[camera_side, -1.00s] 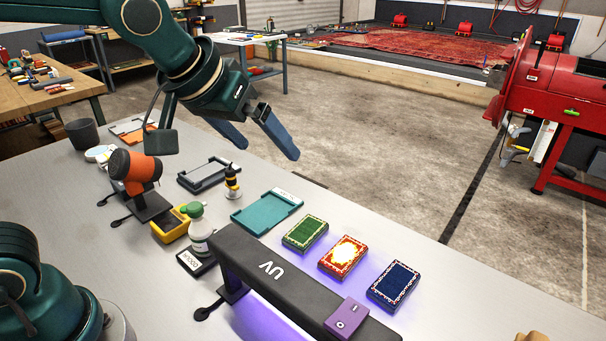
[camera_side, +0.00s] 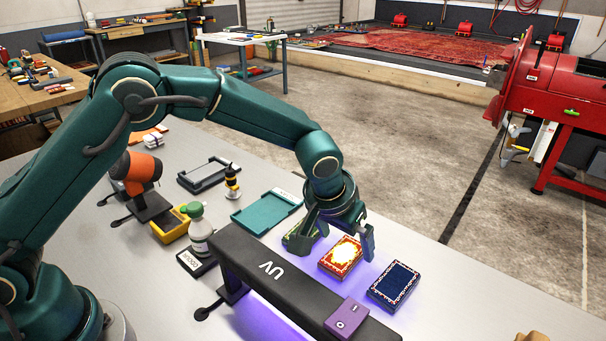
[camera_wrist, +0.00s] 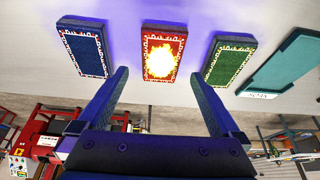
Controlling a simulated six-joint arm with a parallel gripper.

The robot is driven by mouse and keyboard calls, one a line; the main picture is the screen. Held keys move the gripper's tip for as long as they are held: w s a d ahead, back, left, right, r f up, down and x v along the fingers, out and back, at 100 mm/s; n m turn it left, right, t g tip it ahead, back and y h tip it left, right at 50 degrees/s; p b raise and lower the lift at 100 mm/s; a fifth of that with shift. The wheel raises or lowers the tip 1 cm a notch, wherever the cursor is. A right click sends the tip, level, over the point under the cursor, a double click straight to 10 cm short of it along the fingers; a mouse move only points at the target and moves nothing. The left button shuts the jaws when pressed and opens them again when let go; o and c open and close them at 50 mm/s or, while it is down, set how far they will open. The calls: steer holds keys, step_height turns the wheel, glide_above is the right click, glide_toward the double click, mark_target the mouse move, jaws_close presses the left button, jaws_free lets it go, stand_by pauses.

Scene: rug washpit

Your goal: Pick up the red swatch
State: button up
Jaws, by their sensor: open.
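The red swatch (camera_side: 341,257) lies flat on the grey bench, between the green and the blue swatch. It has a patterned border and a bright white-yellow glare over its middle. In the wrist view the red swatch (camera_wrist: 164,54) is at top centre, beyond the fingertips and between their lines. The wrist view shows both fingers of my gripper (camera_wrist: 158,80) spread apart.
The blue swatch (camera_side: 393,286) lies right of the red one. A black UV lamp bar (camera_side: 270,265) runs along their near side, with a purple box (camera_side: 346,317) at its end. A teal tray (camera_side: 267,212) lies left of the green swatch. Bench space beyond the blue swatch is clear.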

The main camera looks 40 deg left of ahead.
mark_target(347, 250)
steer(key=shift+x, duration=1.35)
steer(key=shift+f, duration=0.2)
steer(key=c, duration=1.4)
